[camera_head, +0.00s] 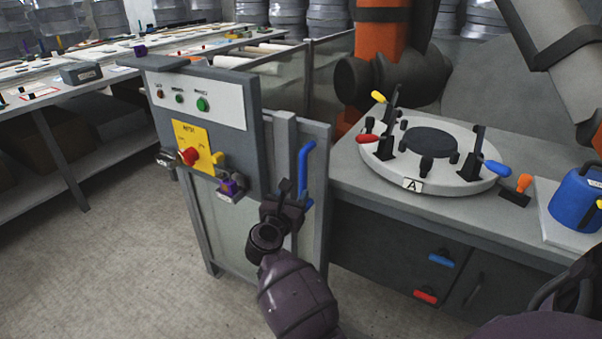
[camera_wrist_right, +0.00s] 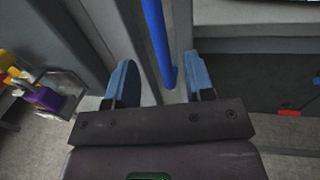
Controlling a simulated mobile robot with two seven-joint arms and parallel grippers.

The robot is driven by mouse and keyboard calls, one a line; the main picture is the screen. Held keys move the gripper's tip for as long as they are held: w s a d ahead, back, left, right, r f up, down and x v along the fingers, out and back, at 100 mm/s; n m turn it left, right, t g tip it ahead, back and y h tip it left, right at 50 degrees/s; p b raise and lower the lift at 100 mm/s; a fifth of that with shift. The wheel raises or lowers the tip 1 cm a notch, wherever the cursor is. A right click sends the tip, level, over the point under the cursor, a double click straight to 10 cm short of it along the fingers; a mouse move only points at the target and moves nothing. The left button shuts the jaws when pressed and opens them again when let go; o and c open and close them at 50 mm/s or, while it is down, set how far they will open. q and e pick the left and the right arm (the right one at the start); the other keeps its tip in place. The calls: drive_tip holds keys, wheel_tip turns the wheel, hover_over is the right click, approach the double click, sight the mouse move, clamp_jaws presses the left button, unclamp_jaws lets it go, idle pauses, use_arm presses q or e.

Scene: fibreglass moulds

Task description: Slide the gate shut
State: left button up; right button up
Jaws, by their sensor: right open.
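The gate (camera_head: 317,230) has a grey upright edge beside the control cabinet, at the left end of the workbench in the head view. A blue vertical bar handle (camera_head: 303,170) is mounted on it. My right gripper (camera_head: 296,192) is at the lower part of the handle, with its jaws open. In the right wrist view the handle (camera_wrist_right: 157,40) runs down between the two blue fingers of the gripper (camera_wrist_right: 160,66), with a visible gap on each side. The gripper hides part of the gate in the head view. My left gripper is not in view.
The control cabinet (camera_head: 250,165) has buttons, a red knob (camera_head: 189,156) and a small purple item (camera_head: 231,187) protruding. The workbench (camera_head: 370,190) on the right carries a round white mould fixture (camera_head: 440,178) and a blue container (camera_head: 577,198). Open floor (camera_head: 120,250) lies at left.

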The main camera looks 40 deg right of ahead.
sight(302, 179)
drive_tip(key=b+x, duration=0.1)
drive_tip(key=x, duration=0.9)
drive_tip(key=shift+w+d, duration=0.15)
drive_tip(key=shift+w, duration=0.1)
clamp_jaws()
